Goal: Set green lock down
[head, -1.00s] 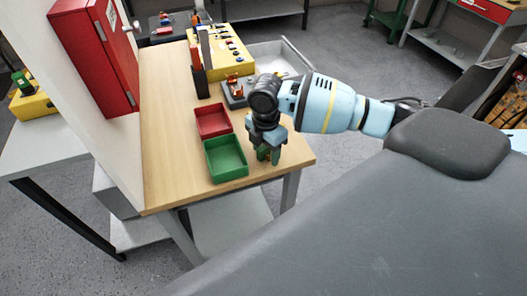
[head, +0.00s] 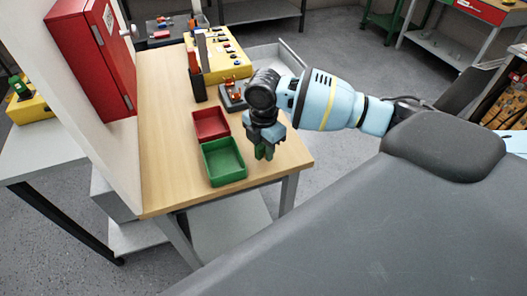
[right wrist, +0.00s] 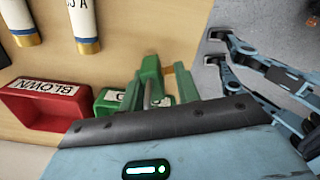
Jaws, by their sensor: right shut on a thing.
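My right gripper (head: 264,148) is over the near right part of the wooden workbench, beside the green tray (head: 223,163). It is shut on the green lock (head: 260,153), which hangs below the jaws in the head view. In the right wrist view the green lock (right wrist: 151,70) stands out beyond the dark edge of my gripper; its lower part is hidden. A strip of the green tray (right wrist: 107,101) shows to its left. I cannot tell whether the lock touches the bench. My left gripper is not in view in the head view.
A red tray (head: 210,124), marked BLOWN in the right wrist view (right wrist: 42,105), lies behind the green one. Behind it are a dark fixture (head: 233,97) and a yellow panel (head: 222,60). A red cabinet (head: 95,55) is on the left wall. Bare bench (head: 175,180) lies left of the trays.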

